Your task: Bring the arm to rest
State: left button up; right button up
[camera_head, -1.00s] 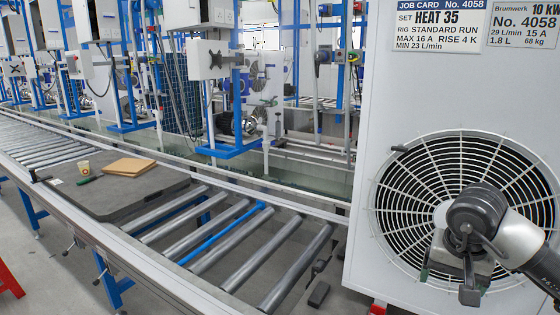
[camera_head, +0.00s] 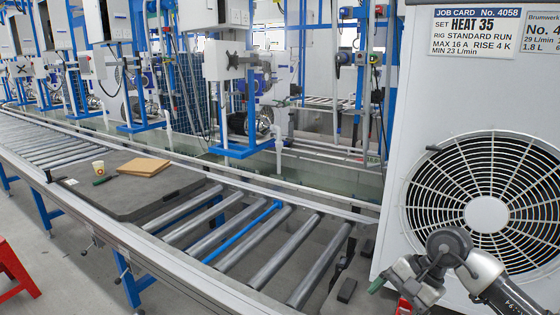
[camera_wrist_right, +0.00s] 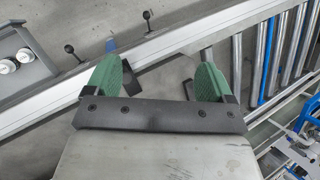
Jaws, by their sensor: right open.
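My right arm comes in from the lower right in the head view. Its right gripper (camera_head: 380,283) hangs low in front of the white heat pump unit (camera_head: 420,160), left of the fan grille. One green finger pad shows there. In the right wrist view both green fingers of the gripper (camera_wrist_right: 157,78) stand apart with nothing between them. My left gripper is not in view.
A roller conveyor (camera_head: 190,280) runs along the left. It bears a dark pallet (camera_head: 130,200) with a cardboard piece (camera_head: 144,166) and a cup (camera_head: 98,168). A red stool (camera_head: 15,270) stands at the lower left. Blue-framed test stations line the back.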

jog(key=w+a+f+m+t+y+p, duration=0.1)
jog(key=w+a+f+m+t+y, duration=0.15)
jog(key=f+m+y, duration=0.5)
jog(key=w+a+f+m+t+y, duration=0.1)
jog(key=a+f+m+t+y, duration=0.25)
jog(key=m, duration=0.75)
jog(key=s+d+f+m+t+h, duration=0.2)
jog(key=f+m+h, duration=0.2)
jog(key=f+m, duration=0.4)
jog(key=s+d+f+m+t+h+p, duration=0.1)
jog(key=s+d+f+m+t+h, duration=0.15)
jog(key=f+m, duration=0.5)
jog(key=s+d+f+m+t+h, duration=0.2)
jog(key=s+f+m+h, duration=0.15)
jog(key=f+m, duration=0.4)
jog(key=s+d+f+m+g+h, duration=0.2)
jog(key=s+f+m+g+h, duration=0.4)
jog(key=s+f+m, duration=0.85)
jog(key=s+f+m+g, duration=0.1)
jog(key=s+f+g, duration=0.2)
jog(key=s, duration=1)
jog(key=s+a+f+m+g+p, duration=0.1)
jog(key=s+f+m+g, duration=0.1)
jog(key=s, duration=1.1)
jog(key=shift+a+f+g+h, duration=0.25)
jog(key=shift+f+g+h, duration=0.2)
jog(key=shift+f, duration=0.4)
